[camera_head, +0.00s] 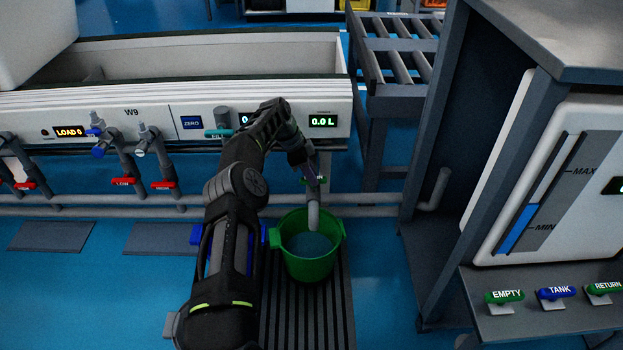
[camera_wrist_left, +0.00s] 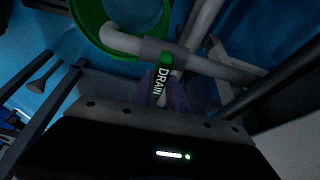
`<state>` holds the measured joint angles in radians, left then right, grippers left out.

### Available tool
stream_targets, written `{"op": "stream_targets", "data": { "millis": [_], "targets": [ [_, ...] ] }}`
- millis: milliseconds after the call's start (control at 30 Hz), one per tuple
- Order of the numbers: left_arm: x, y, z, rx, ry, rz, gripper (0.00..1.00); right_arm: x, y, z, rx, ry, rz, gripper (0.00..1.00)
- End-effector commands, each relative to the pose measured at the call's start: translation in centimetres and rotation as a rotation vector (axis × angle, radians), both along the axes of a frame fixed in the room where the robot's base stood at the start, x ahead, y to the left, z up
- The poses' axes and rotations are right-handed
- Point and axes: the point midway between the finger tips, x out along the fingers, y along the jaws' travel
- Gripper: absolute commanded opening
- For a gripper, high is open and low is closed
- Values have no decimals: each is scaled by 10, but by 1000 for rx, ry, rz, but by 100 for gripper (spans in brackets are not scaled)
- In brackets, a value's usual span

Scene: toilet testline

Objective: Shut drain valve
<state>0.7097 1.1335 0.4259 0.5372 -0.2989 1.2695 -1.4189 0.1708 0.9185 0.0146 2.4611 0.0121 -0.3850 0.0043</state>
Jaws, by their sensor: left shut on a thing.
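The drain valve has a green handle marked DRAIN (camera_wrist_left: 162,85), seen in the wrist view in front of a grey pipe (camera_wrist_left: 215,67). It lies at a steep angle to the pipe in that picture. My left gripper (camera_wrist_left: 165,96) is shut on this handle, its purple fingers around the lower part. In the head view my left gripper (camera_head: 313,178) is at the grey drain pipe (camera_head: 313,212), and the handle is mostly hidden there. Below the pipe stands a green bucket (camera_head: 334,240) with bluish water in it. My right gripper is not in view.
A white trough (camera_head: 200,63) is behind my arm, with a display reading 0.0 L (camera_head: 322,121). Red-handled valves (camera_head: 164,185) line the pipes at left. At right stands a cabinet with a level gauge (camera_head: 535,195) and EMPTY (camera_head: 504,297), TANK and RETURN handles.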

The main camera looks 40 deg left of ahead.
Motion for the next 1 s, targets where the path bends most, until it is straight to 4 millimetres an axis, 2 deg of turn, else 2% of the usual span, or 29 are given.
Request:
{"op": "stream_targets", "data": {
  "millis": [333,833,867,1000],
  "targets": [
    [0,1,-2,2,3,-65,0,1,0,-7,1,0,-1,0],
    [-1,1,-1,3,3,-76,0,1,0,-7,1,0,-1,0],
    [-1,1,-1,3,3,-76,21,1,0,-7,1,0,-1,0],
    [0,1,-1,2,3,-75,32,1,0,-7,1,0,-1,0]
  ]
}}
